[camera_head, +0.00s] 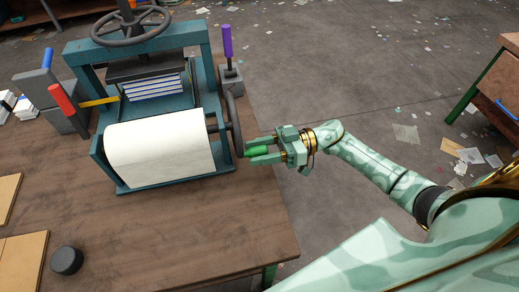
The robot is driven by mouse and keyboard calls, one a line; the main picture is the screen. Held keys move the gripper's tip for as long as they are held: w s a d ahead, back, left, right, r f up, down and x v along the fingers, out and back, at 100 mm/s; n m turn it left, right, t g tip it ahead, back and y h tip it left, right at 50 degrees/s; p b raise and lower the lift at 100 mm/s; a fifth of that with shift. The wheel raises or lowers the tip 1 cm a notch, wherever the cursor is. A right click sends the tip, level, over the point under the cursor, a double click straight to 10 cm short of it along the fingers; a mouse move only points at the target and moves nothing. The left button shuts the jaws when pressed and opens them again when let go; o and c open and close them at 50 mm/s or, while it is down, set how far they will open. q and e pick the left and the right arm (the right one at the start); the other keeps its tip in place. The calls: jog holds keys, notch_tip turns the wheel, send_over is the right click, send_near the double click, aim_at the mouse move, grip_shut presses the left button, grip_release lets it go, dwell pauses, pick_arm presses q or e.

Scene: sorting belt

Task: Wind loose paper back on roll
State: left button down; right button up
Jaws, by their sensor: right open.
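The white paper roll (160,147) sits in the front of the teal press (190,58), with paper draped smoothly down its front. A dark wheel (233,122) stands at the roll's right end. A green handle (258,151) sticks out sideways near the wheel's lower edge. My right gripper (252,151) is open, with one finger on each side of the green handle. I cannot tell whether the fingers touch it. My left gripper is not in view.
A red-handled lever (62,98) and a purple-handled lever (228,42) flank the press. A black knob-like cylinder (67,261) and tan boards (22,260) lie on the wooden table (190,235). Paper scraps litter the floor. A cabinet (499,85) stands at right.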

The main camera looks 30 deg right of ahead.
grip_shut()
jog(key=shift+r, duration=0.1)
